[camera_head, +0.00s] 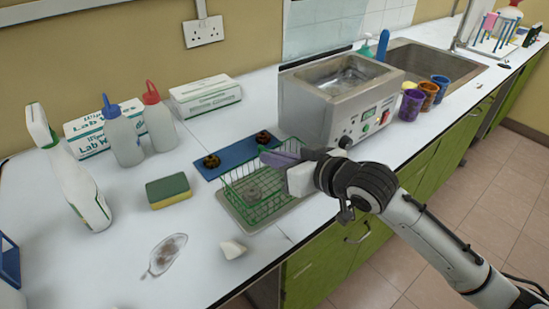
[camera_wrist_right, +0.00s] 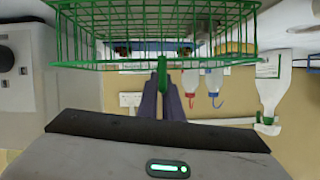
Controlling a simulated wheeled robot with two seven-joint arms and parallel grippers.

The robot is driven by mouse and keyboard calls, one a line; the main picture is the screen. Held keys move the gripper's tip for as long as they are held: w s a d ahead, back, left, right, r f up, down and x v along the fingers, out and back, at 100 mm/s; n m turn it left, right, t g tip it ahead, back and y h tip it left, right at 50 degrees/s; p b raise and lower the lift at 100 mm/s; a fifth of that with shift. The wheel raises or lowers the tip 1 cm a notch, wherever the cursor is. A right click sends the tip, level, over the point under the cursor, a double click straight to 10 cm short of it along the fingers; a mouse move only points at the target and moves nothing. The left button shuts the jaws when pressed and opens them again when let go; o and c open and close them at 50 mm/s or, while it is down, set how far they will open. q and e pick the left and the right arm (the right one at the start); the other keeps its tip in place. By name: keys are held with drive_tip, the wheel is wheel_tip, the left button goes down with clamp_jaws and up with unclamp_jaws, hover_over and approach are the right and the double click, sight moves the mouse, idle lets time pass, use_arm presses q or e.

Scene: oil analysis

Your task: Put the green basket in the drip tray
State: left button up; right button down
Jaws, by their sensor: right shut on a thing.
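The green wire basket (camera_head: 254,197) is upright at the front middle of the bench, over the grey metal drip tray (camera_head: 290,207). The tray's rim shows around the basket's front and right. I cannot tell whether the basket touches the tray floor. My right gripper (camera_head: 278,157) comes in from the right, its purple fingers shut on the basket's handle. In the right wrist view the fingers (camera_wrist_right: 163,98) close around a green upright of the basket (camera_wrist_right: 150,40). A small grey object shows through the mesh, too unclear to name. My left gripper is out of view.
A steel bath (camera_head: 335,95) stands behind the tray. A blue mat (camera_head: 235,156) with two dark round pieces lies close behind the basket. A sponge (camera_head: 168,190), spray bottle (camera_head: 85,190), wash bottles (camera_head: 124,138) and weighing dish (camera_head: 167,255) stand left. Cups (camera_head: 411,104) stand right.

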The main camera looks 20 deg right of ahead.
drive_tip(key=c, duration=1.9)
unclamp_jaws()
drive_tip(key=shift+c, duration=0.2)
drive_tip(key=v, duration=1.2)
